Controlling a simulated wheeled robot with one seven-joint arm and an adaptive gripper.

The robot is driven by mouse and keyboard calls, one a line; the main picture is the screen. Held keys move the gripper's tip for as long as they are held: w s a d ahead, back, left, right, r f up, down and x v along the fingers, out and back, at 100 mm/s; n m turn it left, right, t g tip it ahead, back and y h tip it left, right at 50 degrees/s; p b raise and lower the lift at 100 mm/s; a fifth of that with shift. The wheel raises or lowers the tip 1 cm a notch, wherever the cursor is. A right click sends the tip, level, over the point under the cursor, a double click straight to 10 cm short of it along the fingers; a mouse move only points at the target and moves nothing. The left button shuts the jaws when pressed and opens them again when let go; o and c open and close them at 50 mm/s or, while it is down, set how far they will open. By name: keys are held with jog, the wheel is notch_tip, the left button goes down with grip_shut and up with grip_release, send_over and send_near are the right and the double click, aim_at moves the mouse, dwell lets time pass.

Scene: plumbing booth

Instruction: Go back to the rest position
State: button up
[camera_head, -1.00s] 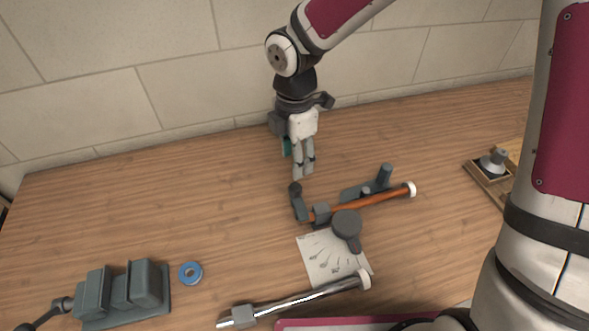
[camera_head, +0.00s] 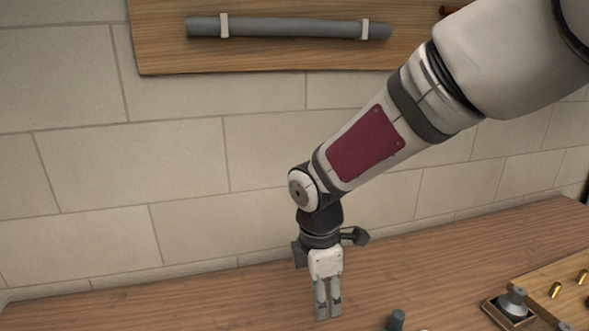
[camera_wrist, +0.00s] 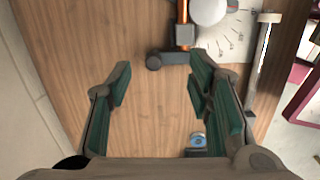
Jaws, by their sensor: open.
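My gripper (camera_head: 328,315) hangs from my arm with its fingers pointing down, above the wooden bench (camera_head: 200,303) near the tiled wall. In the wrist view my gripper (camera_wrist: 155,85) has its green-padded fingers spread apart, with only bare wood between them. It is open and holds nothing.
In the wrist view a copper pipe in a dark fixture (camera_wrist: 182,30), a printed sheet (camera_wrist: 232,38) and a shiny pipe (camera_wrist: 262,60) lie beyond the fingers. A blue ring (camera_wrist: 198,140) shows by the right finger. A grey pipe (camera_head: 290,27) hangs on a wall board. A tray (camera_head: 508,312) stands right.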

jog(key=s+d+r+m+t, duration=0.4)
jog(key=s+d+r+m, duration=1)
jog(key=s+m, duration=0.3)
jog(key=r+m, duration=0.1)
jog(key=m, duration=0.2)
jog(key=shift+t+y, duration=0.3)
jog(key=shift+y, duration=0.1)
